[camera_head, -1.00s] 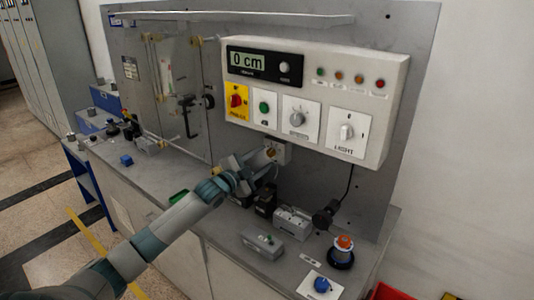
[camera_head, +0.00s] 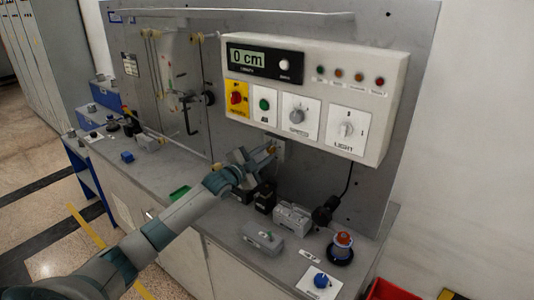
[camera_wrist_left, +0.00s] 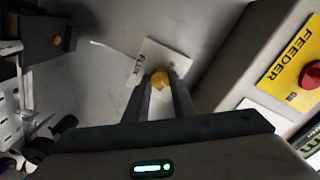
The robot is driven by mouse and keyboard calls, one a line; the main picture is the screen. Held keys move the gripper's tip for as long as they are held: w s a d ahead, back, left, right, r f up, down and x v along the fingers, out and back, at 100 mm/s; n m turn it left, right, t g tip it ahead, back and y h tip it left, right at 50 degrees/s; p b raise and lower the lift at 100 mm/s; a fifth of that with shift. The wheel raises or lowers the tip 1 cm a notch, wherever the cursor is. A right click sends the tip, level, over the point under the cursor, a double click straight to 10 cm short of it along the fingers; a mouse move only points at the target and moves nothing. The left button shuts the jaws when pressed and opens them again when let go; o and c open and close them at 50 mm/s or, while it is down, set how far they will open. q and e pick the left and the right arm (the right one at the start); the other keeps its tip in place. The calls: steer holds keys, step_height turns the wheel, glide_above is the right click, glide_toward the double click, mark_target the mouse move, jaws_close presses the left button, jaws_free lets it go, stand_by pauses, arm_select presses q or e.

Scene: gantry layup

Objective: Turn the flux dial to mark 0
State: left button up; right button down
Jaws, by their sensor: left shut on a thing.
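The flux dial is a small yellow-orange knob (camera_wrist_left: 159,78) on a pale plate (camera_wrist_left: 152,57) marked FLUX in the left wrist view. In the head view the dial plate (camera_head: 280,149) sits on the grey back panel, just below the white control box. My left gripper (camera_wrist_left: 160,86) is shut on the dial, one finger on each side of it. In the head view the left gripper (camera_head: 268,152) reaches the dial from the lower left and partly covers it. The dial's marks and pointer cannot be read. My right gripper is not in view.
The white control box (camera_head: 392,70) juts out above the dial, with the yellow FEEDER switch (camera_head: 236,98) and LIGHT switch (camera_head: 346,130). Below stand a black block (camera_head: 265,199), grey boxes (camera_head: 293,218) and an orange-topped spool (camera_head: 342,246) on the bench.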

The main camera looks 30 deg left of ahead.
arm_select(q)
steer(key=shift+f+n, duration=0.1)
steer(key=shift+n, duration=0.3)
steer(key=n, duration=0.3)
steer(key=shift+n, duration=0.3)
steer(key=n, duration=0.4)
steer(key=shift+a, duration=0.1)
steer(key=n, duration=0.9)
steer(key=shift+a+n, duration=0.1)
steer(key=shift+n, duration=0.2)
steer(key=o, duration=1.1)
steer(key=shift+c, duration=0.2)
